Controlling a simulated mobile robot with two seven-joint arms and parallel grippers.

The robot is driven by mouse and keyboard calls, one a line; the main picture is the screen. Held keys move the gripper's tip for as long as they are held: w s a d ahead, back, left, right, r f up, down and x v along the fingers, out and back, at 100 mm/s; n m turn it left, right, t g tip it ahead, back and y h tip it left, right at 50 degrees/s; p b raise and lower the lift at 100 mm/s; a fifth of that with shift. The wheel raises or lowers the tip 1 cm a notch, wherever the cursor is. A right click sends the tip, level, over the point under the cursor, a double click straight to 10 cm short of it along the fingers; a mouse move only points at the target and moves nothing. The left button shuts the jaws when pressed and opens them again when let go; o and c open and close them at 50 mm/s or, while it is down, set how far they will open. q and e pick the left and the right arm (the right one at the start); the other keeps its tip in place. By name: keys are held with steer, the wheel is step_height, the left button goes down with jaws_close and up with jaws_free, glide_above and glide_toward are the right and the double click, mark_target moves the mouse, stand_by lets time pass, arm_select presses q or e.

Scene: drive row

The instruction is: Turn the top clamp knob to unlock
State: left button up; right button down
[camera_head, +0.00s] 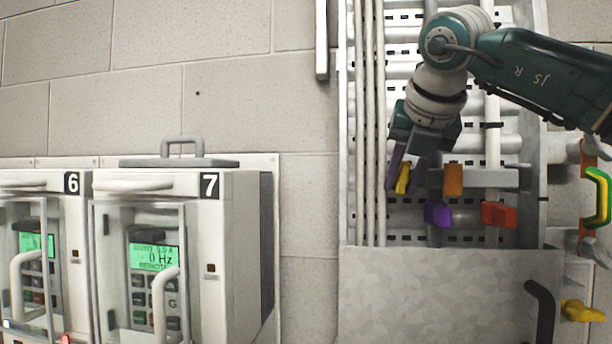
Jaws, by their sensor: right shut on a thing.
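My right gripper (407,175) reaches down from the upper right, in front of the cable rack. Its fingers are shut on a small yellow knob (402,179), which shows between them. An orange knob (453,179) sits just right of the gripper on a grey bar (490,178). A purple knob (438,214) and a red knob (498,214) sit lower down. Which of these is named the top clamp knob cannot be read from markings. The gripper hides part of the yellow knob and the bar's left end. My left gripper is out of view.
Drive units marked 6 (72,183) and 7 (209,185) stand at left, with handles on their fronts. A grey panel (440,290) lies below the knobs. At right are a green-yellow handle (600,195), a black handle (541,305) and a yellow knob-like part (582,311).

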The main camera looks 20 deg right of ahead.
steer(key=shift+n+g+h, duration=0.4)
steer(key=shift+n+h, duration=0.1)
steer(key=shift+h, duration=0.3)
steer(key=c, duration=0.9)
jaws_free()
steer(key=shift+o, duration=0.2)
